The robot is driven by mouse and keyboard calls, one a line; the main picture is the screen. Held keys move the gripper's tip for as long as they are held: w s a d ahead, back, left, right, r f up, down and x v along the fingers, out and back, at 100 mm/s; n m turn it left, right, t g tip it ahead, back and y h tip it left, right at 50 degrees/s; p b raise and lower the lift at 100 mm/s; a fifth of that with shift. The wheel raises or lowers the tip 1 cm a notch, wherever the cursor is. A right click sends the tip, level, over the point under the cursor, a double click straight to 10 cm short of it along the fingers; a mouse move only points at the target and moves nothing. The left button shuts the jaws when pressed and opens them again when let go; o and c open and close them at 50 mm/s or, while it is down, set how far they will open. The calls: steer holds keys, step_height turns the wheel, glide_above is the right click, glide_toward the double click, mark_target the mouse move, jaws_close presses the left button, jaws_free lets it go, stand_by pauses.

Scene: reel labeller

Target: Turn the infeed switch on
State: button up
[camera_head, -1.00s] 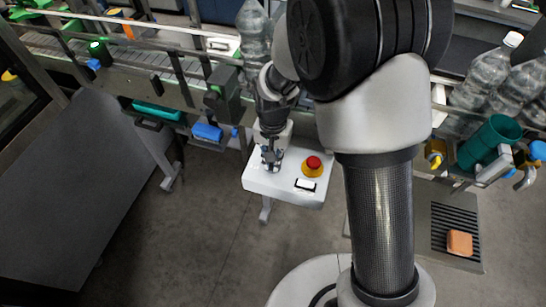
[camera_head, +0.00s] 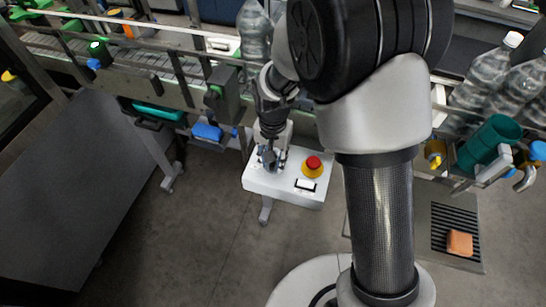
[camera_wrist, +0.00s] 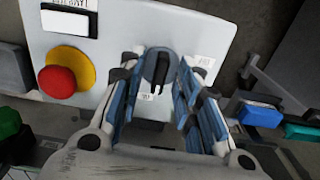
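The infeed switch is a black rotary knob (camera_wrist: 158,70) on a grey round base, on a white control box (camera_head: 258,184). In the wrist view its lever points roughly along the picture's vertical, with small white labels around it that I cannot read surely. My gripper (camera_wrist: 159,82) is open, with one blue-padded finger on each side of the knob. There are gaps between the fingers and the knob, so it is not gripped. In the head view my gripper (camera_head: 270,157) is over the left part of the box and hides the knob.
A red emergency button (camera_head: 313,163) on a yellow collar sits right of my gripper on the box, with a white rectangular switch (camera_head: 305,185) below it. The conveyor (camera_head: 150,75) runs behind. A grey sloped panel (camera_head: 65,190) is at left. Floor in front is clear.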

steer(key=shift+r, duration=0.1)
step_height(320, 180, up, 12)
stand_by(0.5)
stand_by(0.4)
steer(key=s+d+r+n+t+b, duration=0.25)
steer(key=s+d+r+b, duration=0.3)
steer(key=s+d, duration=0.35)
steer(key=s+d+f+n+t+b, duration=0.1)
steer(key=s+d+f+t+b, duration=0.1)
steer(key=s, duration=0.9)
steer(key=shift+d+n+b, duration=0.3)
steer(key=shift+d+n, duration=0.05)
steer(key=shift+d, duration=0.4)
